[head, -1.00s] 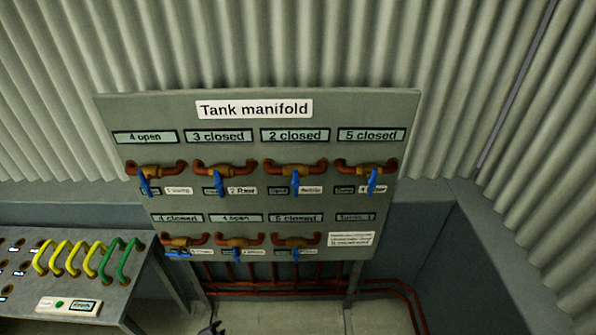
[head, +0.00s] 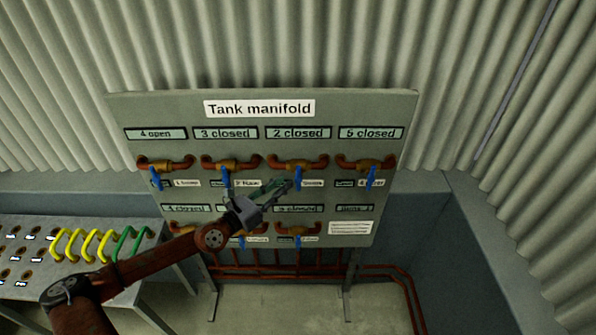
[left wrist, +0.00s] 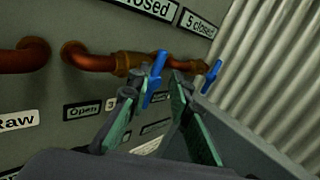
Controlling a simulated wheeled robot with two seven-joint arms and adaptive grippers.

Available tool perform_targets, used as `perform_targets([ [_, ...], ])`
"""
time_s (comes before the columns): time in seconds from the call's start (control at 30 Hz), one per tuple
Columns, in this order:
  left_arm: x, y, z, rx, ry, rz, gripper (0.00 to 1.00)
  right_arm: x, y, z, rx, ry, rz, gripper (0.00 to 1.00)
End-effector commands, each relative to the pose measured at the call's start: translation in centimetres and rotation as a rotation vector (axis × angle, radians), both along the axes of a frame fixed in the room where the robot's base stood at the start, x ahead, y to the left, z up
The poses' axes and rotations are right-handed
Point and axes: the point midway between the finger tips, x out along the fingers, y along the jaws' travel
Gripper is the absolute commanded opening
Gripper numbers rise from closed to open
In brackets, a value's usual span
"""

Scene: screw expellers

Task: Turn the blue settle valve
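The Tank manifold panel (head: 345,106) has rows of brass valves with blue handles. The third blue handle in the top row (head: 298,178) hangs downward under the display "2 closed"; the small label beside it is hard to read, perhaps "Settle". My left gripper (head: 281,190) reaches up from the lower left, its fingertips close to that handle. In the left wrist view the left gripper (left wrist: 154,88) is open, and a tilted blue handle (left wrist: 155,76) shows between its fingertips, nearer the left one. I cannot tell whether they touch. My right gripper is not in view.
The fourth top valve's blue handle (head: 371,177) is to the right. My arm and gripper cover some lower-row labels and handles. A bench (head: 145,240) with yellow and green hoses stands at left. Red pipes (head: 385,268) run below the panel. Corrugated wall stands behind.

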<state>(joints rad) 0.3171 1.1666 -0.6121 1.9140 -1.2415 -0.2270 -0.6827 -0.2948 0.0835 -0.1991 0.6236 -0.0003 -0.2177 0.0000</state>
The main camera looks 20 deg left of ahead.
Motion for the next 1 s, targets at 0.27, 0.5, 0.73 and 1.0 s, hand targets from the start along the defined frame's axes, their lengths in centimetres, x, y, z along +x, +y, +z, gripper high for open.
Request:
perform_targets([
  [0.27, 2.3, -0.9, 0.0, 0.098, -0.018, -0.021, 0.19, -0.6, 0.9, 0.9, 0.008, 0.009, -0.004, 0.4],
  [0.5, 5.6, -2.7, -0.1, 0.095, -0.016, -0.018, 0.19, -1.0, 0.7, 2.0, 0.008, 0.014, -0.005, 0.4],
  [0.73, 7.1, -3.5, -0.4, 0.095, -0.014, -0.018, 0.19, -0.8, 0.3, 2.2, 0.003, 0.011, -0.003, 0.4],
  [1.0, 7.2, -3.5, -0.4, 0.094, -0.013, -0.017, 0.19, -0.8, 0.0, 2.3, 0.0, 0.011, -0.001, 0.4],
])
